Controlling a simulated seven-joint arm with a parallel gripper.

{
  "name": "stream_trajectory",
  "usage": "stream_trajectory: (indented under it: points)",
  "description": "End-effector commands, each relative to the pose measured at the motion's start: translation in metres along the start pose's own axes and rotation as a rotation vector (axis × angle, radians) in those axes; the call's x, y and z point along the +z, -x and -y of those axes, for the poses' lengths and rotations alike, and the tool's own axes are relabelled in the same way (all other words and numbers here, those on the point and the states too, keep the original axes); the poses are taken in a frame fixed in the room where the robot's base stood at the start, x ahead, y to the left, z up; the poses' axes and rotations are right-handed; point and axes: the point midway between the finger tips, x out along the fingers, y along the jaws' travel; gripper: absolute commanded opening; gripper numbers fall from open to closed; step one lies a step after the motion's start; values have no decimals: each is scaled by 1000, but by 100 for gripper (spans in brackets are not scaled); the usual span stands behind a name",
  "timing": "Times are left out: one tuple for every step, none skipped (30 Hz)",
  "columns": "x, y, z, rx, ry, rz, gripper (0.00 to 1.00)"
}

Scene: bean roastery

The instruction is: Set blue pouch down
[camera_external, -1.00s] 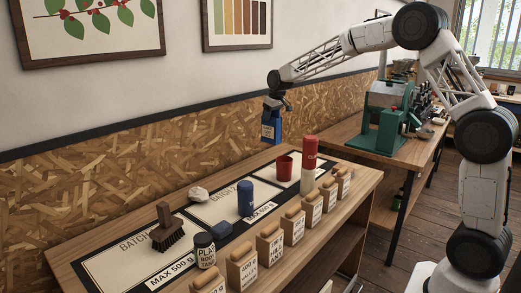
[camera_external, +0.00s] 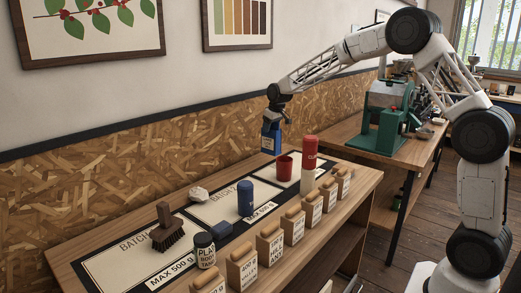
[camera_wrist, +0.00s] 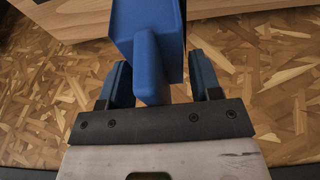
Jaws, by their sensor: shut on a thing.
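The blue pouch (camera_external: 270,140) hangs upright below my gripper (camera_external: 273,122), above the back edge of the table near the strand-board wall. In the wrist view the blue pouch (camera_wrist: 150,45) fills the upper middle, with a narrow ridge between the two blue fingers of my gripper (camera_wrist: 158,85). My gripper is shut on it. The pouch is clear of the tabletop. The table carries marked batch mats, among them the front-left one (camera_external: 110,262) and a middle one (camera_external: 215,207).
A red cup (camera_external: 284,168) and a tall red-and-white cylinder (camera_external: 309,165) stand at the right. Several tan labelled blocks line the front.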

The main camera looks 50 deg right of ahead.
Motion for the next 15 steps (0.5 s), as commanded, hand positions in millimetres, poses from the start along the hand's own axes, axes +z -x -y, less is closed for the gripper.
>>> stream_trajectory:
  points:
    - [0, -2, 0, 0, 0, -1, 10]
    - [1, -4, 0, 0, 0, -2, 10]
    - [1, -4, 0, 0, 0, -2, 10]
    - [1, -5, 0, 0, 0, -2, 10]
    - [1, -5, 0, 0, 0, -2, 10]
    - [1, -5, 0, 0, 0, -2, 10]
    - [1, -5, 0, 0, 0, -2, 10]
    - [1, -5, 0, 0, 0, -2, 10]
    - [1, -5, 0, 0, 0, -2, 10]
    - [1, -5, 0, 0, 0, -2, 10]
    - [1, -5, 0, 0, 0, -2, 10]
    - [1, -5, 0, 0, 0, -2, 10]
    - [2, -6, 0, 0, 0, -2, 10]
    - [2, -6, 0, 0, 0, -1, 10]
    - [3, -8, 0, 0, 0, -1, 10]
